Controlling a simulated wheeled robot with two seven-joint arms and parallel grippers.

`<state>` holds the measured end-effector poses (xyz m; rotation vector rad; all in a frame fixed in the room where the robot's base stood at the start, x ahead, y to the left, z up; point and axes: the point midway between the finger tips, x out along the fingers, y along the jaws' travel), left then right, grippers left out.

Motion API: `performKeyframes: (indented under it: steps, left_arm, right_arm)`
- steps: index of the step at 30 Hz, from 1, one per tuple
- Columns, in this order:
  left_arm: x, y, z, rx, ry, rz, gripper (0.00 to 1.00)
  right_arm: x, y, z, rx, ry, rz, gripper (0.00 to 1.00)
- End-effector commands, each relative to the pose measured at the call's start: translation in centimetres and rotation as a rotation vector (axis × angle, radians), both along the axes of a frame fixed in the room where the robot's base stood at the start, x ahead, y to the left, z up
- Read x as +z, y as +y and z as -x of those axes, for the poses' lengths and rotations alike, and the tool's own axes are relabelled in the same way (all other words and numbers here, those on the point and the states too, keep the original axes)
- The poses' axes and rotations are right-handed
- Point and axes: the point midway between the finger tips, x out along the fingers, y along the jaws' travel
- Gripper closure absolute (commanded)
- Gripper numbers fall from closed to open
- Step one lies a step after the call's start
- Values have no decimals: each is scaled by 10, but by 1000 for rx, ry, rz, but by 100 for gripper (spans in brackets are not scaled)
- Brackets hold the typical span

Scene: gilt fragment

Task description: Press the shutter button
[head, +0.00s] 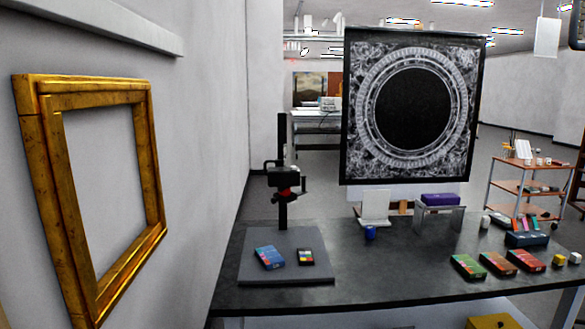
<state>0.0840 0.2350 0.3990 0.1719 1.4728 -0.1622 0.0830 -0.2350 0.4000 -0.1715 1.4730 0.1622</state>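A black copy stand rises from the table, with a dark upright column (283,140) on a flat grey baseboard (298,235). A small black camera-like unit with a red part (285,190) is mounted partway up the column. No shutter button can be made out on it at this size. On the baseboard lie a blue box (270,257) and a small dark card with coloured patches (306,257). Neither of my grippers is in view.
The dark table (370,270) also holds several small boxes and cubes at the right. A gilt frame (48,190) hangs on the left wall. A black panel with a pale ring pattern (360,110) stands behind. Table space right of the baseboard is clear.

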Motion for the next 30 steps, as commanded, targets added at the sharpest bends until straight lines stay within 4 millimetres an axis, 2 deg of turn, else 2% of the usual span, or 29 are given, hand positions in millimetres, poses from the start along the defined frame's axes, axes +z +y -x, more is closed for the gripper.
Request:
performKeyframes:
  steps: [5,12,30]
  left_arm:
    - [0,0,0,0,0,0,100]
    - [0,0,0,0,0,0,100]
    - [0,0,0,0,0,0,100]
  right_arm:
    - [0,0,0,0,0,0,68]
    - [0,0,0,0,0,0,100]
    - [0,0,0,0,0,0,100]
